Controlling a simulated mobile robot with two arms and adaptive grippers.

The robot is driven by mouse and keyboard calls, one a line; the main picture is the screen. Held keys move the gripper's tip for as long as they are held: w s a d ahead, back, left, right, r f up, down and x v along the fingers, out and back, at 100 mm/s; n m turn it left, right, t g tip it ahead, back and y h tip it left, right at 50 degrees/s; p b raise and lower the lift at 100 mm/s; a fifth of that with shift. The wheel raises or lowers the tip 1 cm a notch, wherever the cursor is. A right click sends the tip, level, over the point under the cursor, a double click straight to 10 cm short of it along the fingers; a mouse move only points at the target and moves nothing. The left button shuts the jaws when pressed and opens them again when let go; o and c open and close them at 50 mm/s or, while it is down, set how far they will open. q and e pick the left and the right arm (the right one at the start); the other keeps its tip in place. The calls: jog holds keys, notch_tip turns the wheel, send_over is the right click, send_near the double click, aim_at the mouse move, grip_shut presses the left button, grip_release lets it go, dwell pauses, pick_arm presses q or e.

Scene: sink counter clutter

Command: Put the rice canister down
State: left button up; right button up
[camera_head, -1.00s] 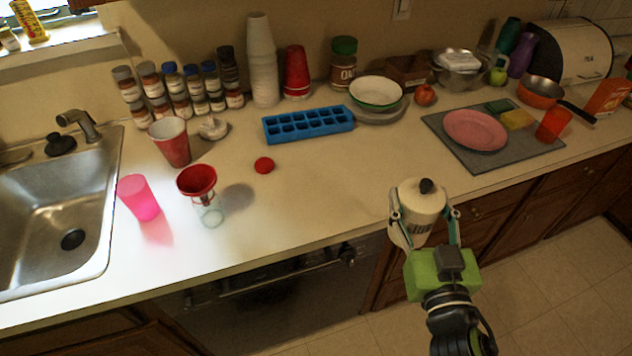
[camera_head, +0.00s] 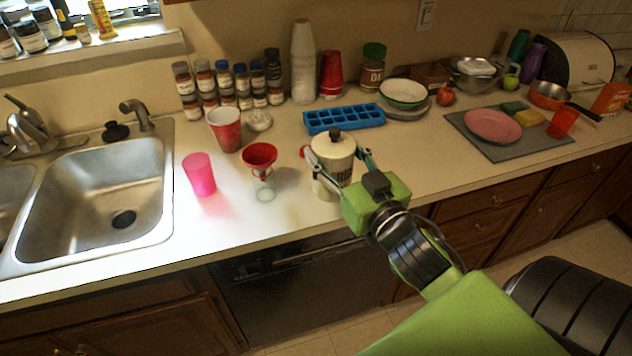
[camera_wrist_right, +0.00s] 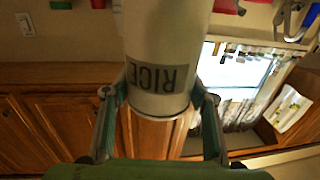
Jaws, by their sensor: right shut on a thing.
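The rice canister (camera_head: 334,152) is a cream cylinder with a dark knob on its lid. It is upright over the front part of the counter (camera_head: 240,222), right of the red funnel. I cannot tell whether its base touches the counter. My right gripper (camera_head: 338,160) is shut on it, one finger on each side. In the right wrist view the canister (camera_wrist_right: 158,50) shows the word RICE upside down between the two fingers (camera_wrist_right: 158,108). My left gripper is not in view.
A red funnel (camera_head: 259,157) on a clear jar and a pink cup (camera_head: 199,174) stand left of the canister. A blue ice tray (camera_head: 343,118) lies behind it. A red lid (camera_head: 303,152) is partly hidden by the gripper. Counter right of the canister is clear up to a grey mat (camera_head: 465,128).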

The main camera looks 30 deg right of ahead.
jog(key=shift+w+d+r, duration=0.15)
jog(key=shift+d+r, duration=0.25)
jog(key=shift+r, duration=0.05)
jog(key=w+b, duration=0.1)
jog(key=b, duration=0.1)
jog(key=w+d+f+b, duration=0.1)
jog(key=b, duration=0.1)
jog(key=shift+w+d+f, duration=0.1)
jog(key=shift+d+f, duration=0.15)
jog(key=shift+d, duration=0.05)
pick_arm(q)
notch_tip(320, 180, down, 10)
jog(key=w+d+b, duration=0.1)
jog(key=b, duration=0.4)
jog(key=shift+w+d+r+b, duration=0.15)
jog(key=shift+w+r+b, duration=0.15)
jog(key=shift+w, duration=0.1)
pick_arm(e)
jog(key=w+d+f, duration=0.4)
jog(key=w+f, duration=0.6)
jog(key=f, duration=0.1)
jog(key=shift+w+d+f, duration=0.2)
jog(key=shift+w+d, duration=0.05)
jog(key=shift+d, duration=0.05)
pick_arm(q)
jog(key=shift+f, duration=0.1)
pick_arm(e)
jog(key=o, duration=1.8)
jog(key=shift+f, duration=0.2)
